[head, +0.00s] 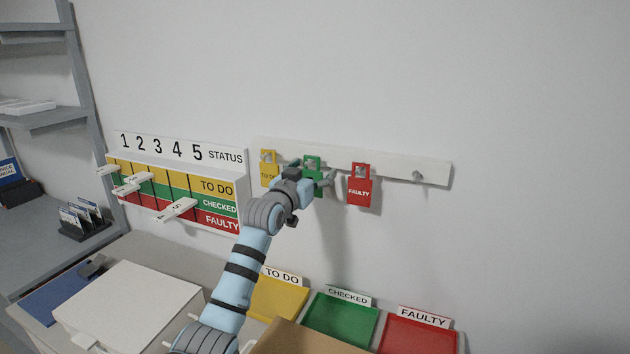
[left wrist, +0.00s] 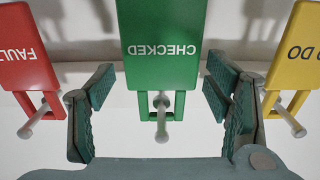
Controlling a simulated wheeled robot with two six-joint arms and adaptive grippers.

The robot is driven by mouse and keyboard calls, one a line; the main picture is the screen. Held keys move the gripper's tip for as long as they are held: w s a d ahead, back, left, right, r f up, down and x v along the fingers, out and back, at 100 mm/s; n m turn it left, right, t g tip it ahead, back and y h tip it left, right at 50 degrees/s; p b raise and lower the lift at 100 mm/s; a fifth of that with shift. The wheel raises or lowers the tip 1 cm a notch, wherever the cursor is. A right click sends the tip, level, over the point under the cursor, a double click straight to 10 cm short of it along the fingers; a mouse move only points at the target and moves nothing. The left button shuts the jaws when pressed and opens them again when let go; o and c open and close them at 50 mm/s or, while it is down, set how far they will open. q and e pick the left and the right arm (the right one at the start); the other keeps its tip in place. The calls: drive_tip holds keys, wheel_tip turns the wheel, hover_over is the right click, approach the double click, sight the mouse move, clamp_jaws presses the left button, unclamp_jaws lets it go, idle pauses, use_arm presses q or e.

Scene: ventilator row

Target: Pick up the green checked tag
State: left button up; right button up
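The green checked tag (head: 312,162) hangs on a peg of the white wall rail, between the yellow and red tags; my gripper partly hides it in the head view. In the left wrist view the green tag (left wrist: 162,45) appears upside down, with its loop over the peg. My left gripper (head: 308,178) is at the tag, with its fingers apart. In the left wrist view the left gripper (left wrist: 160,105) has one finger on each side of the tag, with visible gaps and no contact. My right gripper is not in view.
The yellow to-do tag (head: 268,170) and red faulty tag (head: 359,188) hang close on either side. A status board (head: 220,187) is at left. Yellow, green (head: 340,318) and red trays stand below.

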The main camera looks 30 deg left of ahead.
use_arm(q)
drive_tip(key=shift+a, duration=0.1)
drive_tip(key=c, duration=0.6)
drive_tip(key=shift+f, duration=0.1)
drive_tip(key=c, duration=0.4)
